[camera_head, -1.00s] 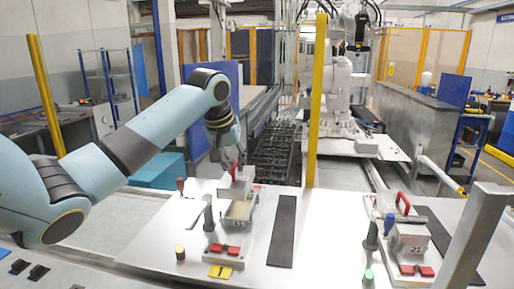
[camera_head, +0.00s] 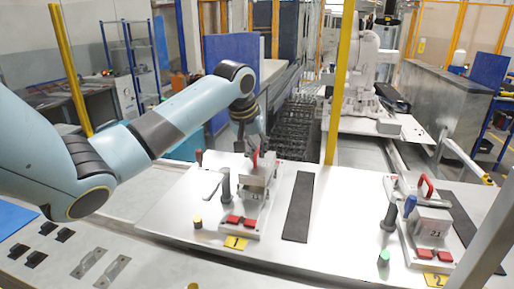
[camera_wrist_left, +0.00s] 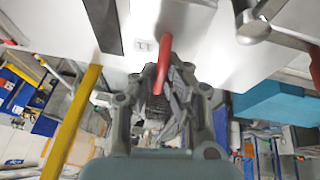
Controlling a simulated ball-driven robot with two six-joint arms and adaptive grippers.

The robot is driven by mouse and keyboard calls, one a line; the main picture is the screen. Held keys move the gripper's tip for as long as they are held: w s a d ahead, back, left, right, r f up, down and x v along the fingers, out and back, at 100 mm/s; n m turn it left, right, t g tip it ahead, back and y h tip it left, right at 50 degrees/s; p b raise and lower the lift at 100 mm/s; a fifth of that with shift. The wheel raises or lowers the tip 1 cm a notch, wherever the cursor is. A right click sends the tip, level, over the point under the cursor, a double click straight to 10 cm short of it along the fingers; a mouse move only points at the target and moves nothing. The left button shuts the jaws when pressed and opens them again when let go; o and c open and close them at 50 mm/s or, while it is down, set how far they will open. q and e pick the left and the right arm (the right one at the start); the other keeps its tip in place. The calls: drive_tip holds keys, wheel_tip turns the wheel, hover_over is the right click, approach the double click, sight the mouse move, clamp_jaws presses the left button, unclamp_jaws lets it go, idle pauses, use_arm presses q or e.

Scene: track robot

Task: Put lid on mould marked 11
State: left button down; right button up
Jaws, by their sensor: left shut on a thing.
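My left gripper (camera_head: 250,148) is shut on the red handle of a grey lid (camera_head: 258,172). The lid is over the mould fixture (camera_head: 238,213) on the left of the white table; I cannot tell if it is fully seated. In the left wrist view, the red handle (camera_wrist_left: 164,50) is between the fingers of the left gripper (camera_wrist_left: 166,72), and a label on the lid reads 11 (camera_wrist_left: 145,45). The mould's cavity is hidden. My right gripper is not in view.
A second mould (camera_head: 430,225) marked 21, with a red handle, stands at the right. A dark strip (camera_head: 298,205) lies between the fixtures. A yellow post (camera_head: 338,85) rises behind the table.

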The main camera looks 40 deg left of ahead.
use_arm(q)
drive_tip(key=shift+a+f, duration=0.1)
drive_tip(key=shift+f, duration=0.05)
idle(0.6)
drive_tip(key=shift+f, duration=1.05)
idle(1.2)
drive_tip(key=c, duration=1.4)
unclamp_jaws()
drive_tip(key=shift+s, duration=0.1)
drive_tip(key=v, duration=1.2)
